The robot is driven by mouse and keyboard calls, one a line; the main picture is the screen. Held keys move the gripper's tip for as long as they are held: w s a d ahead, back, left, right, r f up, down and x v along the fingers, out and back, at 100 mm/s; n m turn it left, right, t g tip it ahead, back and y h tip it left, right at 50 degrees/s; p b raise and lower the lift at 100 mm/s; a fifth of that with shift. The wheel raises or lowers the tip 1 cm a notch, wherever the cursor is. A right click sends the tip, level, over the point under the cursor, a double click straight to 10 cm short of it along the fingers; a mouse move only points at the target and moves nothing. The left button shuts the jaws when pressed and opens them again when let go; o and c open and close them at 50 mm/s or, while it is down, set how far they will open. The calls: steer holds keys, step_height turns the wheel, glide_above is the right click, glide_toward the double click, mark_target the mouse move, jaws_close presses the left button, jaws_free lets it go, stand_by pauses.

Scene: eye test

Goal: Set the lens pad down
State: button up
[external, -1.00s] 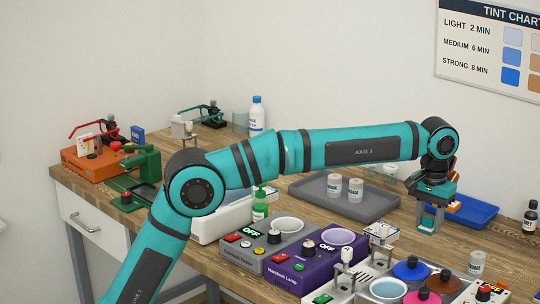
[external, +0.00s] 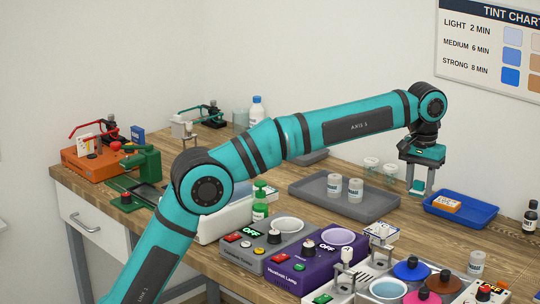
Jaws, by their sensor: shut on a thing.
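My gripper (external: 420,191) points down above the back right part of the table, between the grey tray and the blue tray. Gripper and piece appear to be clear of the table.
The grey tray (external: 307,198) left of the gripper carries two white labelled jars (external: 345,187). Clear glasses (external: 380,172) stand behind it. The blue tray (external: 478,213) holds an orange block (external: 441,204).

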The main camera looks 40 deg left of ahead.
steer(key=w+a+n, duration=0.1)
steer(key=w+a, duration=0.3)
steer(key=a, duration=0.5)
steer(key=w+a+n, duration=0.2)
steer(key=w+a, duration=0.2)
steer(key=a, duration=0.5)
steer(key=w+a+n, duration=0.1)
steer(key=w+a, duration=0.3)
steer(key=a, duration=0.5)
steer(key=w+a+n, duration=0.2)
steer(key=a+n, duration=0.2)
steer(key=a, duration=2.2)
steer(key=s+a+n, duration=0.2)
steer(key=s+a, duration=0.2)
steer(key=a, duration=0.8)
steer(key=s+a+n, duration=0.2)
steer(key=s+a, duration=0.1)
steer(key=a, duration=1)
steer(key=s+a+n, duration=0.2)
steer(key=s+a, duration=0.2)
steer(key=a, duration=0.8)
steer(key=shift+s+a, duration=0.35)
steer(key=s+a+n, duration=0.2)
steer(key=s+a, duration=0.6)
steer(key=a, duration=0.4)
steer(key=shift+w+d+f, duration=0.1)
steer(key=shift+d+f, duration=0.1)
steer(key=shift+f, duration=3.6)
steer(key=shift+d+f, duration=0.15)
steer(key=shift+f, duration=3.6)
